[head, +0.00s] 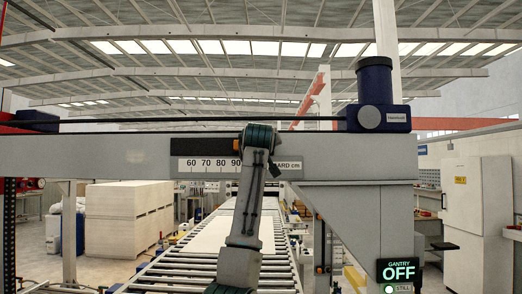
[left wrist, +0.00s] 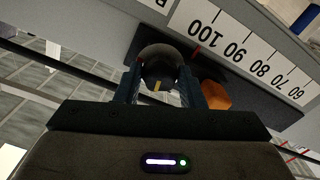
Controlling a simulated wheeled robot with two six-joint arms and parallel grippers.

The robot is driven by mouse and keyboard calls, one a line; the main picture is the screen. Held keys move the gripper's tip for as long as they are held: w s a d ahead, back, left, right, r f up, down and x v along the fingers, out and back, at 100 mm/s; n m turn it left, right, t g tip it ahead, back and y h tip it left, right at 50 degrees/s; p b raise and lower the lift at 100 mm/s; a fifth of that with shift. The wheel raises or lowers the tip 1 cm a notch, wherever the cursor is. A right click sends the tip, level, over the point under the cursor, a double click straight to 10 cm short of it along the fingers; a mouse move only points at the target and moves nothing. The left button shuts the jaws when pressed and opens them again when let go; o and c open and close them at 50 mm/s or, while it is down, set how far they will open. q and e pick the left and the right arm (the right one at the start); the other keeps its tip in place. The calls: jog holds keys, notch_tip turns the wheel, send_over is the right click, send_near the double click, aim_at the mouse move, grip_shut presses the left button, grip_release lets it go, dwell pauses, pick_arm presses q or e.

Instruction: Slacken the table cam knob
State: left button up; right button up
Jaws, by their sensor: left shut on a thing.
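The cam knob (left wrist: 157,60) is a dark, rounded knob with a yellow mark on its face, in the upper middle of the left wrist view. My left gripper (left wrist: 161,84) is shut on it, one finger on each side. In the head view my left arm rises to the gantry beam, and its wrist hides the knob and fingertips. The knob sits at a dark plate (left wrist: 262,96) beside a white centimetre scale (left wrist: 240,45), which also shows in the head view (head: 207,164). My right gripper is in neither view.
An orange part (left wrist: 215,95) lies close beside one finger. The grey gantry beam (head: 90,155) spans the head view, with a navy motor (head: 375,85) at right. Below runs a roller conveyor (head: 175,265) with a pale board (head: 212,235).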

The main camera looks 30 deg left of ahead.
pick_arm(q)
jog(key=shift+r+n, duration=0.1)
jog(key=shift+n, duration=0.5)
jog(key=o, duration=1)
jog(key=shift+s, duration=0.1)
jog(key=b+v, duration=0.7)
jog(key=v, duration=0.3)
jog(key=shift+s+d, duration=0.25)
jog(key=shift+s, duration=0.05)
